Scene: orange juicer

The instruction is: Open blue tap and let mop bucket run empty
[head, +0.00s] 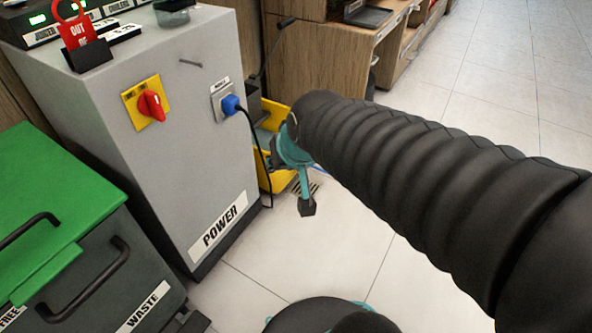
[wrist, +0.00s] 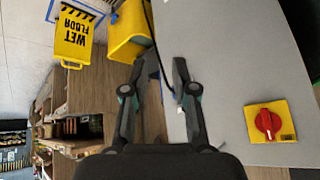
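A yellow body that looks like the mop bucket (wrist: 128,33) stands beyond my fingertips in the wrist view, beside the grey cabinet. In the head view yellow parts (head: 280,181) show behind the cabinet's right side, partly hidden by my arm.
The grey power cabinet (head: 180,140) carries a red switch (head: 151,105) and a blue plug (head: 231,104) with a hanging black cable. A green-lidded waste bin (head: 60,200) stands left. A yellow wet-floor sign (wrist: 74,37) stands beyond the bucket. Tiled floor is clear at right.

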